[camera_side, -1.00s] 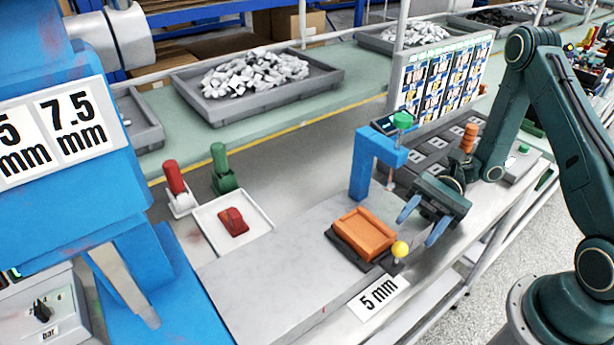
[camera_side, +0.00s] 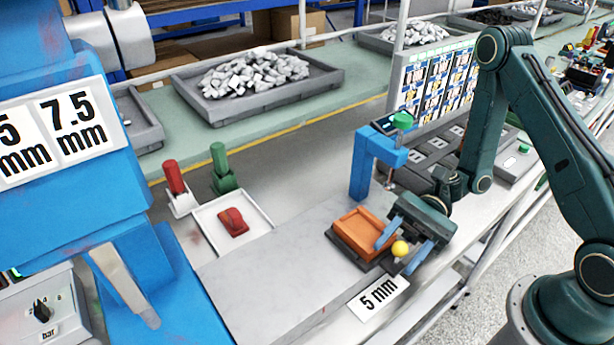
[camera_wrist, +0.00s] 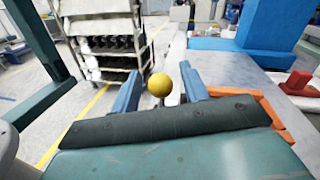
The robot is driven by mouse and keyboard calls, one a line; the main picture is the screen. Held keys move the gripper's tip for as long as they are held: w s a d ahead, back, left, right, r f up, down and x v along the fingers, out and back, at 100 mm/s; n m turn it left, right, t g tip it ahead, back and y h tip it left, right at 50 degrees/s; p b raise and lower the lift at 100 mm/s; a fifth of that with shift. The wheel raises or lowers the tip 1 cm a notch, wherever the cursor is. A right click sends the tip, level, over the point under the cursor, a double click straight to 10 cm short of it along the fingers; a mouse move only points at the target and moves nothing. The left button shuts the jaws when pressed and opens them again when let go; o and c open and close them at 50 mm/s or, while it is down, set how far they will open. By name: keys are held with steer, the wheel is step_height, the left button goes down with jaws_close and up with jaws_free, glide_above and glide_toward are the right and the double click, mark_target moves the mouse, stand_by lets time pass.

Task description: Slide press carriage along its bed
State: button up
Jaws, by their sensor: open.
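The press carriage is a dark sled with an orange open-topped nest (camera_side: 361,231) on the grey bed (camera_side: 285,262). A yellow ball knob (camera_side: 400,248) stands at its near right corner. My gripper (camera_side: 398,254) is open, with its two blue fingers on either side of the knob in the side view. Part of the orange nest (camera_wrist: 275,112) shows to the right of the gripper.
A blue post (camera_side: 362,165) with a green-topped head stands behind the carriage. The blue press (camera_side: 75,190) stands at the bed's left end. A white tray (camera_side: 262,214) with a red part lies behind the bed. The bed left of the carriage is clear.

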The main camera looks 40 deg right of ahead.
jaws_close()
steer(key=shift+a, duration=2.35)
jaws_free()
steer(key=shift+d, duration=0.1)
steer(key=w+d, duration=0.2)
steer(key=d, duration=0.9)
steer(key=shift+w+d, duration=0.15)
steer(key=shift+d, duration=0.2)
